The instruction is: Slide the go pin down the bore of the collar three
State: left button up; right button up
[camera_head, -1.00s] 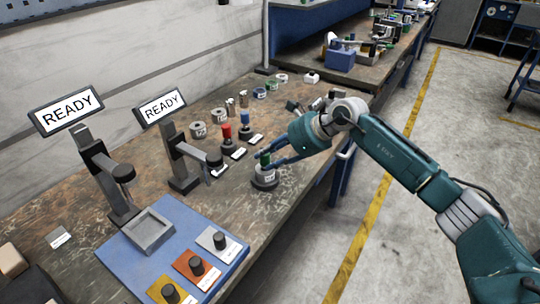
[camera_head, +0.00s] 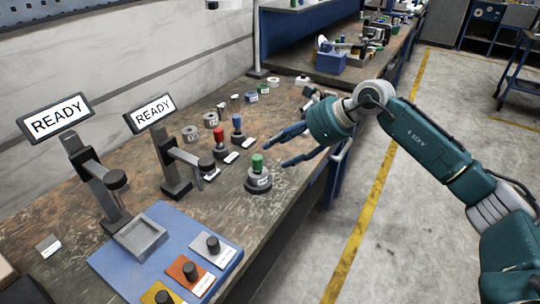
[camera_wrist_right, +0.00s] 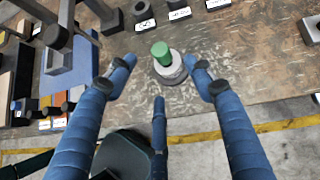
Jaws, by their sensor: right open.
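A pin with a green cap (camera_head: 257,162) stands upright in a grey collar (camera_head: 258,183) with a white label, on a dark round base near the bench's front edge. The label is too small to read surely. The green cap also shows in the wrist view (camera_wrist_right: 161,50), above the collar (camera_wrist_right: 174,72); the pin's lower part is hidden. My right gripper (camera_head: 283,150) is open and empty, its fingers spread just right of the pin and apart from it. A red-capped pin (camera_head: 219,134) and a blue-capped pin (camera_head: 237,122) stand behind. My left gripper is out of view.
Two gauge stands with READY screens (camera_head: 55,116) (camera_head: 153,113) stand at left. A blue board (camera_head: 120,257) with a grey tray and black knobs lies in front. Loose collars (camera_head: 190,134) (camera_head: 211,119) sit behind the capped pins. The bench right of the board is clear.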

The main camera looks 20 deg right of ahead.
jog(key=shift+v, duration=1.7)
jog(key=shift+a, duration=0.1)
